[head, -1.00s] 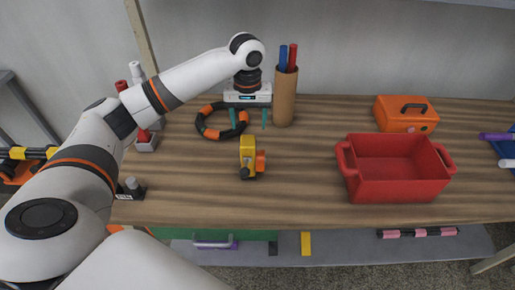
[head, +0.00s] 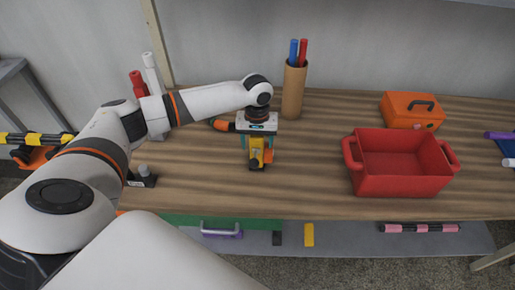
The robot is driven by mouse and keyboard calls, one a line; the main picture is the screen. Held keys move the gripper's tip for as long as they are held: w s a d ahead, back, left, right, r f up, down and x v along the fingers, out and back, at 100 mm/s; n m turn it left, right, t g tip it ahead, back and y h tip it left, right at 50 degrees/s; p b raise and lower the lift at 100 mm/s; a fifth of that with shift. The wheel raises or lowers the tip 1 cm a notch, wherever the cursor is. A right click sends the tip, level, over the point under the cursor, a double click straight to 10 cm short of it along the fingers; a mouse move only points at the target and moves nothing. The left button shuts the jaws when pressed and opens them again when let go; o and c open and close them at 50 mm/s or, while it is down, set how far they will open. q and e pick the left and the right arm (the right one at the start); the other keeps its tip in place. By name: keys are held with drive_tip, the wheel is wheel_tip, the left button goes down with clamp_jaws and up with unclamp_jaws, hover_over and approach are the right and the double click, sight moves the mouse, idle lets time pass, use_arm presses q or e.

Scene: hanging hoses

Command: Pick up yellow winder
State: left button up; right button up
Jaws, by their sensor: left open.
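The yellow winder (head: 256,157) with an orange part on its right side rests on the wooden table, left of the red bin. The black and orange hose ring (head: 221,125) is mostly hidden behind my left arm and gripper. My right gripper is not in view.
A red bin (head: 402,183) stands right of the winder, with an orange toolbox (head: 411,110) behind it. A cardboard tube (head: 293,92) holding red and blue rods stands behind the gripper. The table between winder and bin is clear.

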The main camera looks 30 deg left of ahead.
use_arm(q)
drive_tip(key=c, duration=1.2)
drive_tip(key=shift+r, duration=0.15)
drive_tip(key=shift+c, duration=0.2)
